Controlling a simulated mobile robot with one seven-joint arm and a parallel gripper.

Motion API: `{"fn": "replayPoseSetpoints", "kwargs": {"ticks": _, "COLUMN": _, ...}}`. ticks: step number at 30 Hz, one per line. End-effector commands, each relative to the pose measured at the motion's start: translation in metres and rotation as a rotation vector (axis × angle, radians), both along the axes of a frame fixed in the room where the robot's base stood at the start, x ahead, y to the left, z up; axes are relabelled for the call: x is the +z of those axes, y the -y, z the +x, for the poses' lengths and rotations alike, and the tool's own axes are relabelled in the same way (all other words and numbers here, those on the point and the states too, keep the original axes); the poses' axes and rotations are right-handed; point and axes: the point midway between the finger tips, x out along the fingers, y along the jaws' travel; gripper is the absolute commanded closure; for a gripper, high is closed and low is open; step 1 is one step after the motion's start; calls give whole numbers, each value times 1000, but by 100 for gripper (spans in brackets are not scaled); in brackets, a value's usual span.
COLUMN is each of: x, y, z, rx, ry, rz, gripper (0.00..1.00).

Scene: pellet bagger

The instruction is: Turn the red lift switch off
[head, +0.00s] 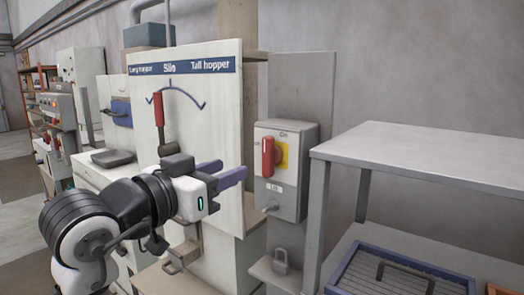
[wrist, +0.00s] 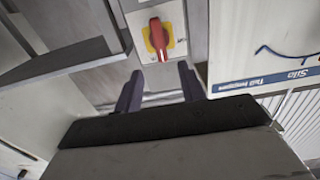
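The red lift switch (head: 268,157) is a red rotary handle on a yellow plate, on the front of a grey box (head: 290,190). Its handle stands upright in the head view, with an "On" mark above it. In the wrist view the red handle (wrist: 158,38) shows ahead of the fingers. My gripper (head: 232,172) is to the left of the box, its fingers pointing toward it. In the wrist view the two fingers (wrist: 160,88) are apart with nothing between them, short of the handle and not touching it.
A white panel (head: 205,110) with a red-handled lever (head: 159,110) and "Silo" and "Tall hopper" labels stands left, behind my arm. A grey table (head: 430,150) is on the right.

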Motion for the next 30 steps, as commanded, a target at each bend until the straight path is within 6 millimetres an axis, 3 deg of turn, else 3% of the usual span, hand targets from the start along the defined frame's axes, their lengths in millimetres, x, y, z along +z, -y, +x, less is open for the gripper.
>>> {"fn": "replayPoseSetpoints", "kwargs": {"ticks": 9, "x": 3, "y": 41, "z": 56, "rx": -2, "ry": -1, "rz": -2, "gripper": 60}}
{"fn": "replayPoseSetpoints", "kwargs": {"ticks": 15, "x": 2, "y": 58, "z": 80, "rx": -1, "ry": 0, "rz": -3, "gripper": 60}}
{"fn": "replayPoseSetpoints", "kwargs": {"ticks": 29, "x": 1, "y": 65, "z": 90, "rx": 1, "ry": 2, "rz": -2, "gripper": 60}}
{"fn": "replayPoseSetpoints", "kwargs": {"ticks": 30, "x": 1, "y": 65, "z": 90, "rx": 1, "ry": 2, "rz": -2, "gripper": 65}}
